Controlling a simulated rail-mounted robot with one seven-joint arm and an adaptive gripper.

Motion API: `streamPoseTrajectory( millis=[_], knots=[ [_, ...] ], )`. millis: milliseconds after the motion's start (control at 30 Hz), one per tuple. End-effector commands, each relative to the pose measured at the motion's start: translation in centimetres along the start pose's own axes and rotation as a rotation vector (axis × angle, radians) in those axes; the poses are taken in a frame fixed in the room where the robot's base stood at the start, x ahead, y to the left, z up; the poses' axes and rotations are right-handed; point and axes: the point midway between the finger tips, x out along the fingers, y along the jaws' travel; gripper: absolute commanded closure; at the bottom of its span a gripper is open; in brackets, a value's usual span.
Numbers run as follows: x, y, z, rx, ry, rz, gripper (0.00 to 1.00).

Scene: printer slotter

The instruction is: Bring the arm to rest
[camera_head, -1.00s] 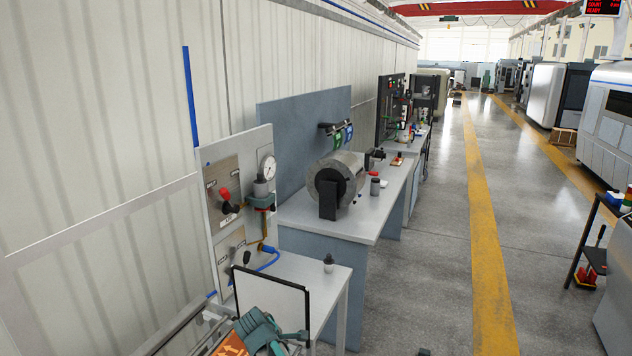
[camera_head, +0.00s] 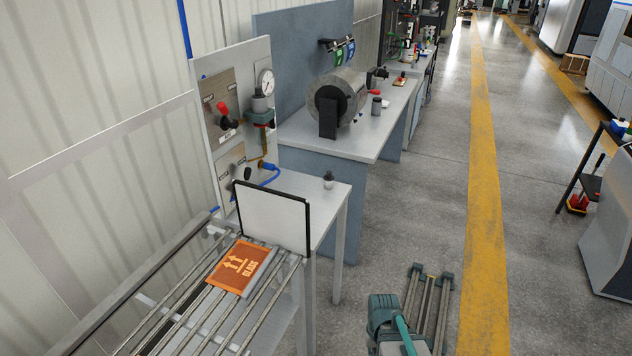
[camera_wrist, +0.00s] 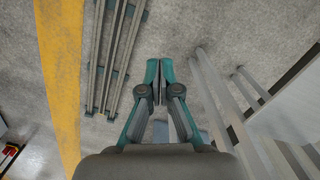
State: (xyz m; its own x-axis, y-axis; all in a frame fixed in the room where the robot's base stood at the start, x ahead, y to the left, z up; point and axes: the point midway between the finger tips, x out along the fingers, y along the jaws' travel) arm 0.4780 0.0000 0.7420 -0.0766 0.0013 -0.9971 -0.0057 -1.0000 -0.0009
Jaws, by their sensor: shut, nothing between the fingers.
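My gripper (camera_wrist: 160,70) hangs over the bare grey floor in the wrist view. Its two teal fingers are together with nothing between them. In the head view, a teal and grey part of my arm (camera_head: 385,322) shows at the bottom, right of the roller rack and over the floor.
An orange box marked GLASS (camera_head: 243,267) lies on the metal roller rack (camera_head: 190,318), beside a white upright panel (camera_head: 272,218). A bench with a steel drum (camera_head: 340,98) stands behind.

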Motion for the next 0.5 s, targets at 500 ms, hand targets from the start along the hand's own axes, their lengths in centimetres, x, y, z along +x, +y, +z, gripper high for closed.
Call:
streamPoseTrajectory(
  millis=[500],
  knots=[
    [18.4,0.1,14.7,-0.003,-0.330,0.002,1.00]
  ],
)
